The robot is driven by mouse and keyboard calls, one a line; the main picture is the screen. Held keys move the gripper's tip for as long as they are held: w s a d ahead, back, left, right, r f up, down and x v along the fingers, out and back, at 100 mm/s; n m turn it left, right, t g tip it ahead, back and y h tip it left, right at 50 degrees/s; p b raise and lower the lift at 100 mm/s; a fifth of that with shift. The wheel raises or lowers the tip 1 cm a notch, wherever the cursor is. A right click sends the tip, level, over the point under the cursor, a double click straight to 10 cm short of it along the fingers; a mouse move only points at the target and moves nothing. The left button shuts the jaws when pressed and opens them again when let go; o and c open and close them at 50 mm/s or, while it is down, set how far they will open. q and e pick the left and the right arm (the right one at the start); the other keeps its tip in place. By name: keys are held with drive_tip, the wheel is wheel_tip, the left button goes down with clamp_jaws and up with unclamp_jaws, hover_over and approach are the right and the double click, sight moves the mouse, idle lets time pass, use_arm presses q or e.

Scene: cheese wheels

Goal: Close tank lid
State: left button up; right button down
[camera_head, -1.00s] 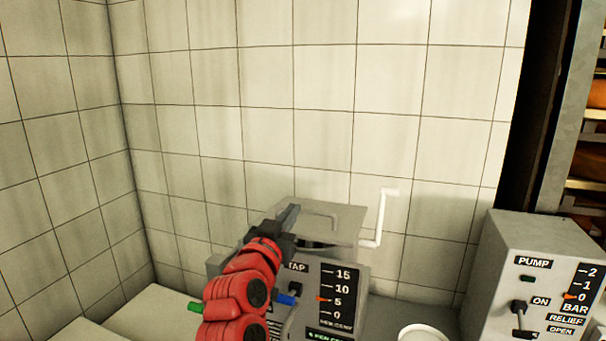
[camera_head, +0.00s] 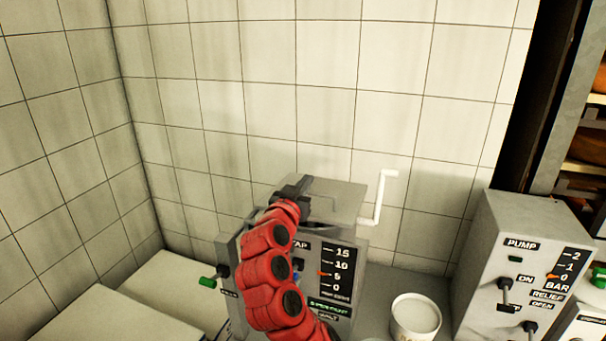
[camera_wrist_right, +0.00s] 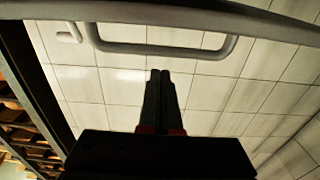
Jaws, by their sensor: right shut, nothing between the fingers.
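The tank is a grey box (camera_head: 336,262) with a TAP label and a 15-to-0 scale on its front. Its grey lid (camera_head: 345,193) shows as a slanted plate at the top, with a dark gap below its front left part. In the right wrist view a grey U-shaped handle (camera_wrist_right: 165,49) hangs from a grey edge across the top. My right gripper (camera_head: 303,181) is at the lid's left side, shut and empty. In the wrist view its fingertips (camera_wrist_right: 160,74) lie just below the handle bar; I cannot tell whether they touch it. My left gripper is out of view.
A white crank (camera_head: 379,197) stands at the tank's right. A white tub (camera_head: 416,316) sits between the tank and the grey pump box (camera_head: 480,265). A green-tipped tap lever (camera_head: 208,282) sticks out at the left. Pale blocks (camera_head: 85,318) lie at lower left. Tiled walls close the back.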

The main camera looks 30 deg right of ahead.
drive_tip(key=shift+s+a+f, duration=0.2)
drive_tip(key=shift+f, duration=0.5)
drive_tip(key=shift+f, duration=0.2)
drive_tip(key=f+b, duration=0.1)
drive_tip(key=b, duration=0.2)
drive_tip(key=f+b, duration=0.1)
drive_tip(key=b, duration=0.2)
drive_tip(key=f+t+h+b, duration=0.1)
drive_tip(key=b, duration=0.2)
drive_tip(key=shift+s+a+f, duration=0.2)
drive_tip(key=shift+s+a, duration=0.05)
drive_tip(key=shift+a, duration=0.1)
drive_tip(key=shift+r, duration=0.25)
drive_tip(key=shift+r, duration=0.1)
